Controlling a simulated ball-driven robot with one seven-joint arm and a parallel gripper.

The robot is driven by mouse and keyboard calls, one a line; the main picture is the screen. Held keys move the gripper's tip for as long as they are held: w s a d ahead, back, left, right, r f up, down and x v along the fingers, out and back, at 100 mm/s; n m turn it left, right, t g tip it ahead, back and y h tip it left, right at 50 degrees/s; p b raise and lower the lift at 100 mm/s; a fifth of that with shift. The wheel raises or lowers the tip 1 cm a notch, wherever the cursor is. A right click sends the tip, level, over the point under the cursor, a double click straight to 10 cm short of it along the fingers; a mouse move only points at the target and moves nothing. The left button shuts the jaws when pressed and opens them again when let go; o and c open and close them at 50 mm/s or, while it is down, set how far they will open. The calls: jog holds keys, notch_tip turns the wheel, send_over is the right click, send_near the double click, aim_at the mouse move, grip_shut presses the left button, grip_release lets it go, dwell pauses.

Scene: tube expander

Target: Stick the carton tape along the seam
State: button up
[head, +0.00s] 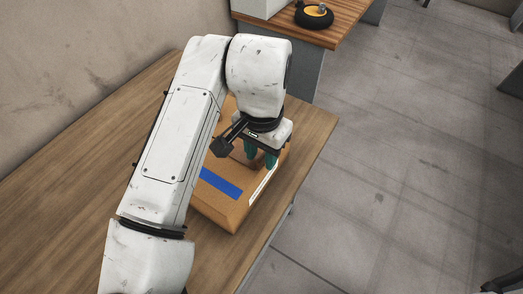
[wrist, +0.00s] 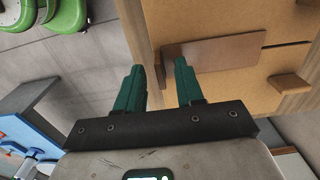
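The carton (head: 226,212) is a tan-brown box on the wooden table, with a blue strip (head: 221,183) and a white strip (head: 263,182) on it. In the wrist view, a darker brown strip, looking like the carton tape (wrist: 222,52), lies against the tan carton face (wrist: 215,18). A small brown block-like tab (wrist: 290,88) stands out to its right. My gripper (head: 261,158) is over the carton's far part in the head view. Its two teal fingers are apart, also in the wrist view (wrist: 158,78), with no held object clearly visible between them. My arm hides part of the carton.
The wooden table (head: 70,185) runs along a wall at left; its surface left of my arm is clear. A second table (head: 345,12) at the back holds a black and yellow round thing (head: 314,16). Grey floor (head: 400,160) lies open at right.

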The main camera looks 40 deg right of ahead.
notch_tip(320, 180, up, 11)
jog(key=shift+f, duration=0.15)
dwell(0.8)
jog(key=w+d+f+n+t+h, duration=0.1)
jog(key=d+f+t+h, duration=0.15)
jog(key=d, duration=0.45)
jog(key=w+d+f+n+t+h, duration=0.1)
jog(key=w+d+n+h, duration=0.15)
jog(key=d, duration=0.55)
notch_tip(320, 180, down, 6)
jog(key=s+d+n+h, duration=0.1)
jog(key=s+d+n, duration=0.1)
jog(key=d+n, duration=0.15)
jog(key=s+a+f+n+g+y, duration=0.1)
jog(key=s+a+f+n+y, duration=0.2)
jog(key=s+a+f, duration=0.3)
jog(key=s+a+f+n+g+y, duration=0.1)
jog(key=s+a+f+n, duration=0.3)
jog(key=s+f, duration=0.8)
notch_tip(320, 180, down, 4)
jog(key=a+y, duration=0.1)
jog(key=a, duration=0.1)
jog(key=shift+s+a+r+y, duration=0.2)
jog(key=shift+a+r+y, duration=0.1)
jog(key=shift+y, duration=0.1)
jog(key=shift+g, duration=0.25)
jog(key=shift+c, duration=0.2)
